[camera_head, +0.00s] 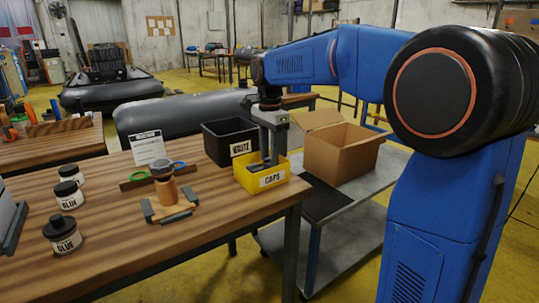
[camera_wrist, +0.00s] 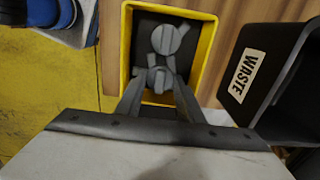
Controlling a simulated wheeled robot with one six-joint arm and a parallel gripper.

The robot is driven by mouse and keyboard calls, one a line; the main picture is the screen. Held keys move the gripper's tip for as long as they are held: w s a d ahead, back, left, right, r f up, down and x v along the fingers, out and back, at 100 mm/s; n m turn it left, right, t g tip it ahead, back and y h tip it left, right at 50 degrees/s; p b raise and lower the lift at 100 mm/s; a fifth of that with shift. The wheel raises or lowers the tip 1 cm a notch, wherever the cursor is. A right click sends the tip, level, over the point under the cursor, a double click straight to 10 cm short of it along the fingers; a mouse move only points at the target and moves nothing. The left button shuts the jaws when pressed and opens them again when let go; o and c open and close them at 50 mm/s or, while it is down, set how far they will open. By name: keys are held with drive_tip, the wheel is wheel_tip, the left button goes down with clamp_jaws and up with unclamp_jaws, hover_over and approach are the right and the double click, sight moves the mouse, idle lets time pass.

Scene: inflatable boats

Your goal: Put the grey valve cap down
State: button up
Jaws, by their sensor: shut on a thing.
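My gripper (camera_head: 269,156) reaches straight down into the yellow bin labelled CAPS (camera_head: 247,184) at the right end of the wooden table. In the wrist view my gripper's fingers (camera_wrist: 158,92) are inside the yellow bin (camera_wrist: 210,50), shut on a grey valve cap (camera_wrist: 157,78). Another grey piece (camera_wrist: 168,38) lies on the dark bin floor just beyond the fingertips. Whether the held cap touches the bin floor, I cannot tell. In the head view the bin wall hides the held cap.
A black WASTE bin (camera_head: 222,142) stands close behind the yellow bin. A cylindrical fitting (camera_head: 166,187) in a grey holder and several GLUE jars (camera_head: 64,235) stand to the left. A cardboard box (camera_head: 339,150) sits on a grey cart (camera_head: 352,196) at the right.

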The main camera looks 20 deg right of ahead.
sight(269, 158)
drive_tip(key=shift+f, duration=0.25)
drive_tip(key=o, duration=1)
wheel_tip(269, 158, up, 13)
drive_tip(key=shift+f, duration=0.15)
drive_tip(key=s+d+f+n+t, duration=0.1)
drive_tip(key=s+f+n, duration=0.3)
drive_tip(key=s+f, duration=0.4)
drive_tip(key=s+d+f+n+t, duration=0.2)
drive_tip(key=s+f+n, duration=0.3)
drive_tip(key=s, duration=0.9)
drive_tip(key=s+d+f+n+t, duration=0.1)
drive_tip(key=s+d+f+n, duration=0.3)
drive_tip(key=s+f, duration=0.7)
drive_tip(key=shift+s+n+t, duration=0.2)
drive_tip(key=shift+n+t, duration=0.2)
drive_tip(key=shift+n, duration=0.3)
